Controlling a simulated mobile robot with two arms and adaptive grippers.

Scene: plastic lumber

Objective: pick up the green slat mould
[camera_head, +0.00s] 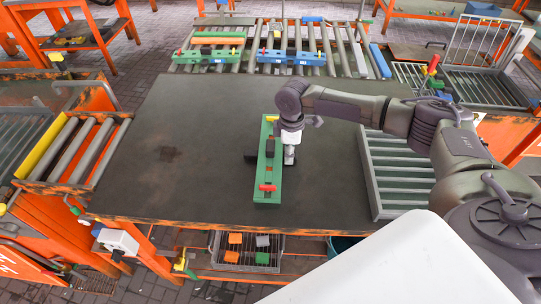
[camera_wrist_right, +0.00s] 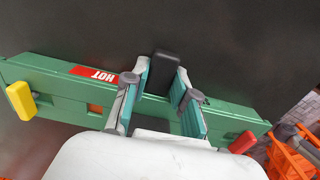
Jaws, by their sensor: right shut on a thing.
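The green slat mould (camera_head: 266,173) is a long narrow bar on the dark table, lying nearly lengthwise away from me in the head view. It has a yellow knob at its far end, a red knob at its near end and a black block at its middle. My right gripper (camera_head: 281,150) is at its middle from the right side. In the right wrist view, the mould (camera_wrist_right: 232,122) runs across the picture with a red HOT label, and the gripper (camera_wrist_right: 160,100) has its fingers shut on its middle part. I cannot tell whether it is clear of the table. My left gripper is out of view.
The dark tabletop (camera_head: 180,150) is bare left of the mould. A grey slatted rack (camera_head: 400,178) lies at right under my arm. Other green and blue moulds (camera_head: 292,57) lie on rollers behind. A roller stand (camera_head: 75,150) is at left, and a wire basket (camera_head: 248,262) is below the front edge.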

